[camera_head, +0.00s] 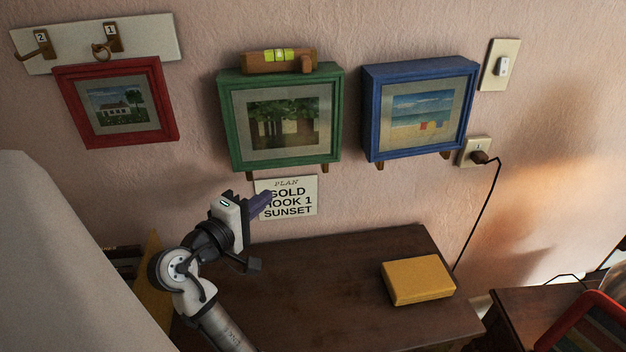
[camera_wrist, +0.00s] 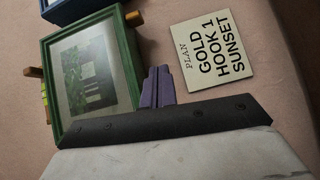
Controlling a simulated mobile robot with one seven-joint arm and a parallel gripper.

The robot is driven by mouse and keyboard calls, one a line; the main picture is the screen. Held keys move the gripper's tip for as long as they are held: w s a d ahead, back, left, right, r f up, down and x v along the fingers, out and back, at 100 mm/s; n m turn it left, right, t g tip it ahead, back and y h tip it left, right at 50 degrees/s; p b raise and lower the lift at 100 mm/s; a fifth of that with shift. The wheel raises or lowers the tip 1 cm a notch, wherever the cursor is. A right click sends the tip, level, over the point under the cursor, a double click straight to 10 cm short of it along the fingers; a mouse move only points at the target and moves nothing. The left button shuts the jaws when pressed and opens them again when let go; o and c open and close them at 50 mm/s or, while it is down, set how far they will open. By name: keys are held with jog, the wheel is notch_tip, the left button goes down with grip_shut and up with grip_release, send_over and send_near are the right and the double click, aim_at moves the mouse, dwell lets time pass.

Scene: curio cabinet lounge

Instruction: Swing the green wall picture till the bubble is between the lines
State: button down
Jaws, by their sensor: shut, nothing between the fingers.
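The green wall picture (camera_head: 224,120), a deep green frame around a scene of trees, hangs in the middle of the wall and also fills the left of the wrist view (camera_wrist: 128,72). A wooden level (camera_head: 252,62) with a yellow-green vial (camera_head: 279,55) lies along its top edge. The vial shows dark lines, but the bubble's place is too small to tell. My gripper (camera_head: 266,198) is shut and empty, below the green picture and in front of the plan card. In the wrist view its purple fingers (camera_wrist: 158,86) appear beside the frame's lower edge; contact cannot be told.
A plan card (camera_head: 304,190) reads "GOLD HOOK 1 SUNSET". A blue picture (camera_head: 369,115) hangs right, a tilted red picture (camera_head: 70,110) left, under a numbered hook board (camera_head: 70,47). A yellow box (camera_head: 418,280) lies on the dark table (camera_head: 340,290). A cord (camera_head: 482,210) hangs from the socket.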

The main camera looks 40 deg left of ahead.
jog(key=w+d+r+h+p, duration=0.1)
jog(key=w+p, duration=0.3)
jog(key=w, duration=0.7)
jog(key=shift+w+d+t, duration=0.4)
jog(key=shift+d, duration=0.25)
jog(key=shift+r, duration=0.1)
jog(key=shift+w+d+r+n, duration=0.1)
jog(key=shift+w+d+n, duration=0.2)
jog(key=shift+w+d, duration=0.25)
jog(key=shift+a, duration=0.1)
